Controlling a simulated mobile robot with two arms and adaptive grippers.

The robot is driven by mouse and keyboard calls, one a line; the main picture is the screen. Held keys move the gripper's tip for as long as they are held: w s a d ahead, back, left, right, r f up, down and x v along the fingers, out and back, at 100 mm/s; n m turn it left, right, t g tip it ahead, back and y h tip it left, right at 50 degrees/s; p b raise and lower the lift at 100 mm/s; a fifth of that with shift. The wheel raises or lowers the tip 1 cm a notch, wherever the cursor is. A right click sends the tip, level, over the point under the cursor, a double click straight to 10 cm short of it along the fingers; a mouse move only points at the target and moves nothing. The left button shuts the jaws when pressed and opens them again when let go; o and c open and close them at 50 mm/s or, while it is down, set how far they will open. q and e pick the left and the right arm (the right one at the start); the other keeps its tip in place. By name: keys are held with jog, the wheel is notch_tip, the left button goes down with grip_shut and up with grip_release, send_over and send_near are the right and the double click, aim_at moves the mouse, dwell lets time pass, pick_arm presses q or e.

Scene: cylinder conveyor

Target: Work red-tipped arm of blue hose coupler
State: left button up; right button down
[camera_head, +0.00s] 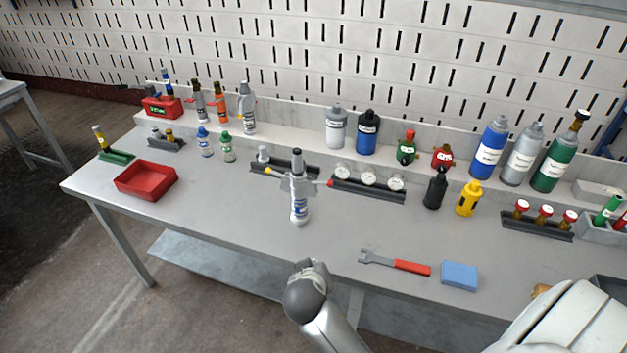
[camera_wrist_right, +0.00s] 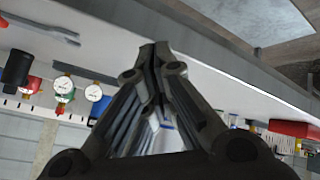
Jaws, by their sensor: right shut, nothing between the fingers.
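The hose coupler (camera_head: 299,209) stands upright near the middle of the bench, with a grey body, a dark top and blue marking low down. Its red-tipped arm (camera_head: 329,184) sticks out to the right and a yellow-tipped arm (camera_head: 268,171) to the left. My right gripper (camera_head: 312,266) is in front of the bench edge, nearer to me than the coupler and apart from it. In the right wrist view my right gripper (camera_wrist_right: 155,50) is shut and empty; its fingers hide much of the scene behind. My left gripper is not in view.
A red tray (camera_head: 146,194) lies at left. A red-handled wrench (camera_head: 410,268) and a blue block (camera_head: 459,275) lie front right. A gauge rack (camera_head: 370,192) stands behind the coupler to the right. Bottles line the back. The bench front left of the coupler is clear.

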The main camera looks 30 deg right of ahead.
jog(key=w+d+r+m+t+h, duration=0.1)
jog(key=w+r+m+h, duration=0.2)
jog(key=r, duration=0.7)
jog(key=w+d+r+m+t+h, duration=0.1)
jog(key=w+r+m+h, duration=0.2)
jog(key=r, duration=0.8)
jog(key=shift+w+r+h, duration=0.15)
jog(key=shift+w+h, duration=0.15)
jog(key=shift+w, duration=0.85)
jog(key=shift+d, duration=0.1)
jog(key=p, duration=0.2)
send_over(322, 183)
jog(key=s+a, duration=0.1)
notch_tip(322, 183, down, 2)
jog(key=shift+s+d+f+p, duration=0.15)
jog(key=shift+f+p, duration=0.15)
jog(key=shift+f, duration=0.8)
jog(key=shift+s+d+f+p, duration=0.15)
jog(key=shift+f+p, duration=0.15)
jog(key=shift+f, duration=0.75)
